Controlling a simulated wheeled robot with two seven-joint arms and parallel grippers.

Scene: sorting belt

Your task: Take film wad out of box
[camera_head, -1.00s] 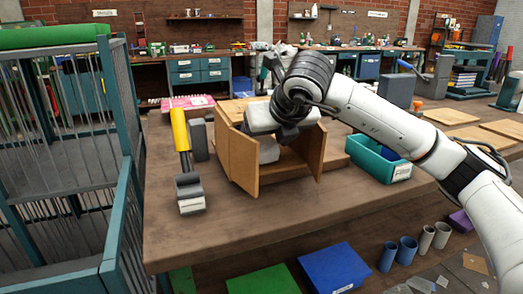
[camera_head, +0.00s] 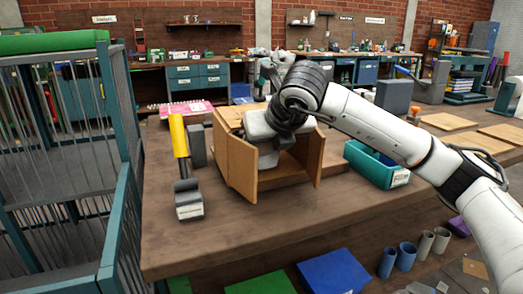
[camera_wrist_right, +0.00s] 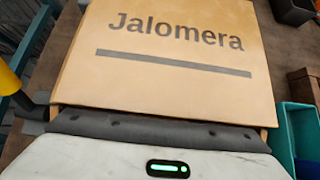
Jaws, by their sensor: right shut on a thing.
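The wooden box (camera_head: 242,165) stands on the table with its two doors open toward me. Its top, marked "Jalomera", shows in the right wrist view (camera_wrist_right: 170,50). My right gripper (camera_head: 268,143) is at the open front, between the doors. Its fingers are mostly hidden behind its own body. A pale grey lump (camera_head: 268,160), which looks like the film wad, shows just below the gripper at the opening. The gripper is shut on it. I cannot tell how far inside the box it is. My left gripper is not in view.
A yellow-handled grey tool (camera_head: 180,140) stands left of the box. A teal bin (camera_head: 375,168) is to the right. A pink notebook (camera_head: 187,108) lies behind. The brown tabletop (camera_head: 230,230) is clear in front of the box.

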